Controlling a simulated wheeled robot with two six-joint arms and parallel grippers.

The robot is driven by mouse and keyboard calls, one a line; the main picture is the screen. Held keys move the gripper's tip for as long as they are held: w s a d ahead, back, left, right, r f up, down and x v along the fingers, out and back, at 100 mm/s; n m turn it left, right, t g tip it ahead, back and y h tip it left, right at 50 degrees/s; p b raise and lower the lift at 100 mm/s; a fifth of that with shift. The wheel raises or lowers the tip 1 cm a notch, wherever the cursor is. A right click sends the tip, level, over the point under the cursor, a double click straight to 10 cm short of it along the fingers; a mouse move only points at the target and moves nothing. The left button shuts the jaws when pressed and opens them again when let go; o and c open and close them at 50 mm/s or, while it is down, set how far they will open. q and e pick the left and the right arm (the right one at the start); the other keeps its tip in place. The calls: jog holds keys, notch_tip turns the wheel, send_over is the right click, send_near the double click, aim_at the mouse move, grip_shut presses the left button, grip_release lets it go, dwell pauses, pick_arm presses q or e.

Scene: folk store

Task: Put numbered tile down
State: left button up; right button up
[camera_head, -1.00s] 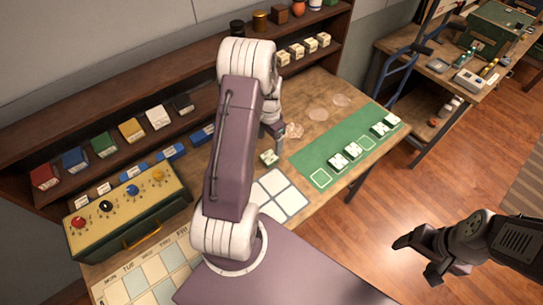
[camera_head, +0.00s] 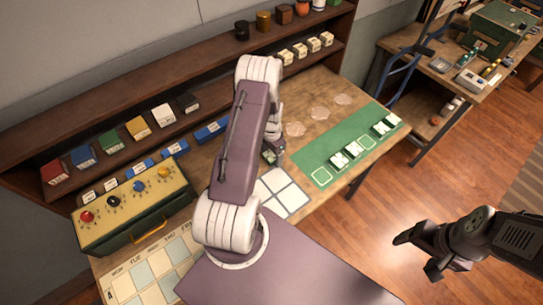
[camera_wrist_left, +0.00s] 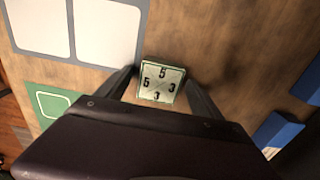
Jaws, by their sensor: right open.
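A small pale numbered tile (camera_wrist_left: 162,84) with a green edge shows 5, 5, 3 and 3 on its face in the left wrist view. It lies between the fingertips of my left gripper (camera_wrist_left: 161,80), one finger at each side. I cannot tell whether the fingers press on it. In the head view the left gripper (camera_head: 271,150) points down over the wooden bench, and the tile (camera_head: 268,156) is partly hidden by it. A white four-square mat (camera_head: 281,192) lies just in front. My right gripper (camera_head: 418,256) is open and empty over the floor at the right.
A green mat (camera_head: 310,158) with outlined squares and several white tiles lies to the right on the bench. A control box with coloured knobs (camera_head: 133,212) stands at the left. A shelf (camera_head: 110,108) with coloured boxes runs along the back.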

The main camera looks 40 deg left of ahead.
pick_arm(q)
jog(key=c, duration=1.4)
jog(key=shift+r, duration=0.1)
